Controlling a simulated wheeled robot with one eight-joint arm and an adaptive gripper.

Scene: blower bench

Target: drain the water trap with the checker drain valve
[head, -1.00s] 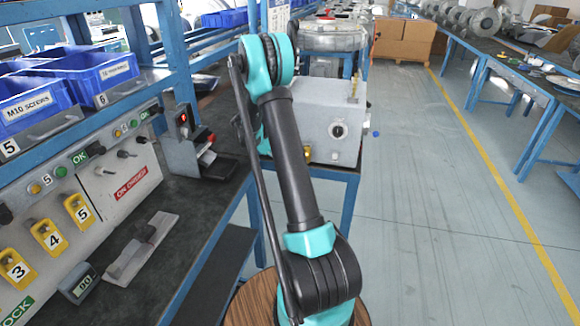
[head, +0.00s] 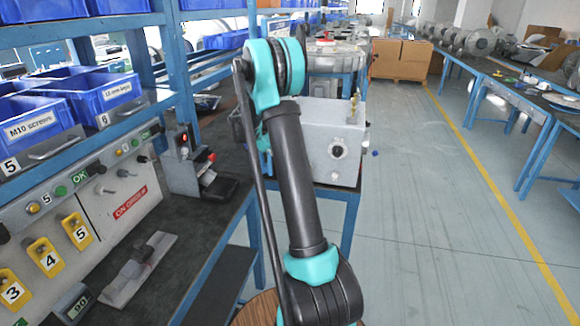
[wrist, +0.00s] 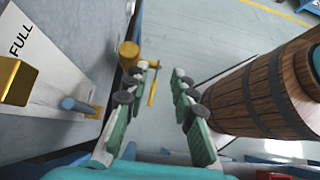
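The grey checker box (head: 318,138) stands on a blue-framed stand beyond my arm in the head view, with a round dial on its front and brass fittings on top. In the wrist view, a brass cylinder (wrist: 129,52) with a thin yellow lever (wrist: 153,88) looks like the drain valve. My gripper (wrist: 162,70) is open there. The lever shows between its fingers, nearer the left one; I cannot tell whether they touch. A pale strip marked FULL (wrist: 22,38) is at the left, likely the water trap's label. My gripper is hidden in the head view.
A blue rod (wrist: 80,106) and a yellow block (wrist: 16,80) stick out from the panel in the wrist view. A bench (head: 140,270) with numbered yellow tags and blue bins (head: 30,125) lies left. The floor (head: 430,220) at the right is clear.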

